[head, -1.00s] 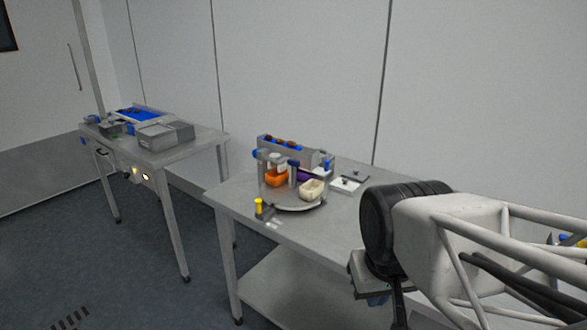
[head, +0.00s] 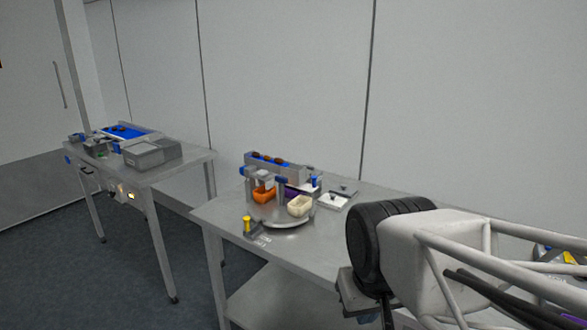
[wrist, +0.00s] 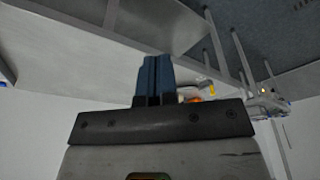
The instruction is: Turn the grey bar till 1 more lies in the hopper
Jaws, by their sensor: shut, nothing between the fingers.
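My gripper (wrist: 155,78) shows in the wrist view with its blue fingers pressed together and nothing between them. In the head view its fingers are not clearly seen; my arm fills the lower right. A grey trough with a blue lining (head: 282,168), which may be the hopper, stands on the near table and holds several brown dates. Around a round plate (head: 278,222) below it are an orange bin (head: 263,195), a cream bin (head: 299,206) and a partly hidden purple one. I cannot pick out the grey bar for certain. My gripper is well apart from these things.
A yellow-topped post (head: 247,226) stands at the near table's front left. A white plate (head: 335,200) lies right of the bins. A second table (head: 150,175) at the left carries a blue tray (head: 124,133) with dates and a grey box (head: 152,153). Open floor lies between the tables.

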